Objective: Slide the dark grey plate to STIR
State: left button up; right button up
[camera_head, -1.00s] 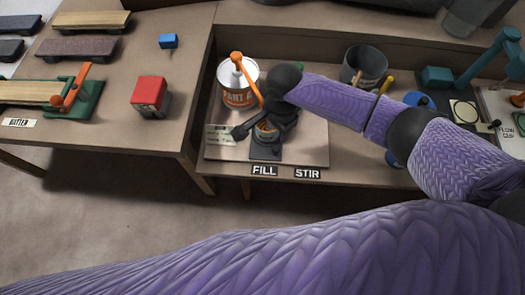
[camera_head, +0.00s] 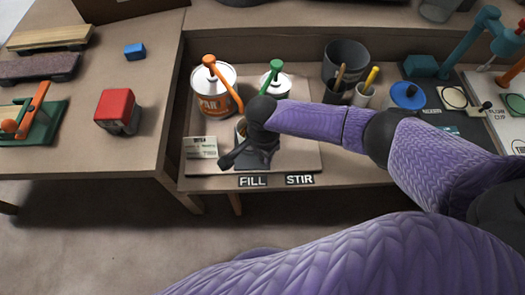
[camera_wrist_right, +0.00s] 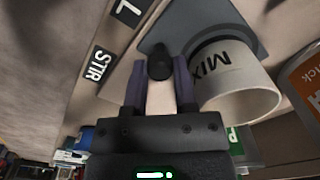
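The dark grey plate (camera_head: 263,158) lies on the pale board, just behind the FILL label (camera_head: 252,181) and left of the STIR label (camera_head: 300,179). My arm partly hides it. A white cup marked MIX (camera_wrist_right: 228,75) stands on the plate (camera_wrist_right: 165,28), as the right wrist view shows. My right gripper (camera_head: 240,155) is low at the plate. My left gripper is out of view.
The board (camera_head: 300,155) behind STIR looks clear.

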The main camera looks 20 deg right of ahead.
grip_shut()
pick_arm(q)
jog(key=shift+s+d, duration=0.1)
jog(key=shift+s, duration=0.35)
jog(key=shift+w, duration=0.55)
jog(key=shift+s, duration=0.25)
